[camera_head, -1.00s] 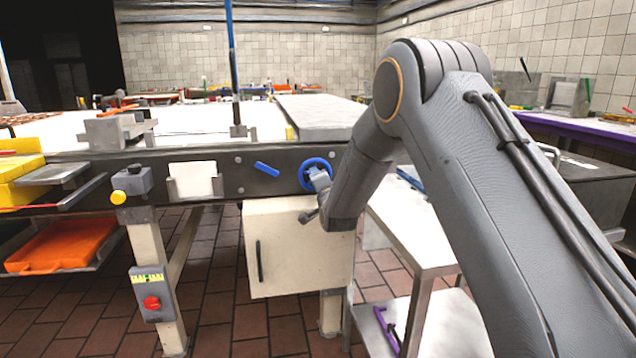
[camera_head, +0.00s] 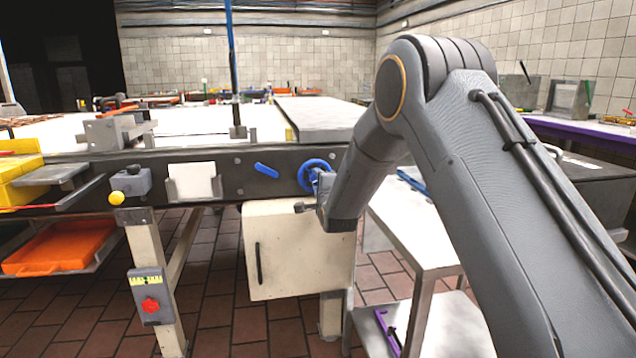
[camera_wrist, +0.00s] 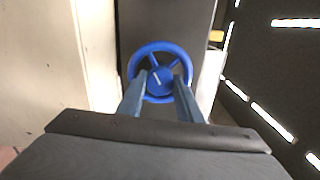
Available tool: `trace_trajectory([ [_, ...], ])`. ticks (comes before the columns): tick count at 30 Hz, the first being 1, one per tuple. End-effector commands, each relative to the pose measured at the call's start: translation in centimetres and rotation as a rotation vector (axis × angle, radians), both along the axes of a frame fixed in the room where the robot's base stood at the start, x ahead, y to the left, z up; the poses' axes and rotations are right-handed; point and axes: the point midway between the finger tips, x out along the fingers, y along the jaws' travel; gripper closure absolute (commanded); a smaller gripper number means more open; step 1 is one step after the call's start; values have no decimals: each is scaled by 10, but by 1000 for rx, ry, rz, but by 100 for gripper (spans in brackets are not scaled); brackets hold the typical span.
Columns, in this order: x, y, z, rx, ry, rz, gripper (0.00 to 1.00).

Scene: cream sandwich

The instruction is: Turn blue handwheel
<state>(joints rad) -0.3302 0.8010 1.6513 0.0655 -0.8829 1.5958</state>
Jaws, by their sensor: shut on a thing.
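The blue handwheel (camera_head: 312,166) is a round spoked wheel on the front of the dark machine rail (camera_head: 232,183), right of centre in the head view. In the wrist view the blue handwheel (camera_wrist: 160,50) is straight ahead, with a white mark on its hub. My gripper (camera_wrist: 161,86) reaches the wheel from the front, its two fingers on either side of the hub and shut on it. In the head view my gripper (camera_head: 318,184) is partly hidden by my wrist, and the wheel's right side is partly covered.
A blue lever (camera_head: 266,170) sits on the rail just left of the wheel. A cream cabinet (camera_head: 297,262) hangs below. A metal side table (camera_head: 408,232) with a purple object (camera_head: 388,332) on its lower shelf stands to the right.

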Motion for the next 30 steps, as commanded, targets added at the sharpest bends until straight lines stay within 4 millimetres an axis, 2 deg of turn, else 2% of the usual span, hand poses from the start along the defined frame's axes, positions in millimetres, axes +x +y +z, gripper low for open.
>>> trace_trajectory([
  [7, -1, 2, -2, -3, 3, 3, 90],
  [8, -1, 2, -2, -3, 3, 3, 64],
  [11, -1, 1, -2, -3, 3, 3, 49],
  [22, -5, -2, 0, -2, 2, 0, 49],
  [30, -45, -12, 0, -2, 3, 1, 49],
])
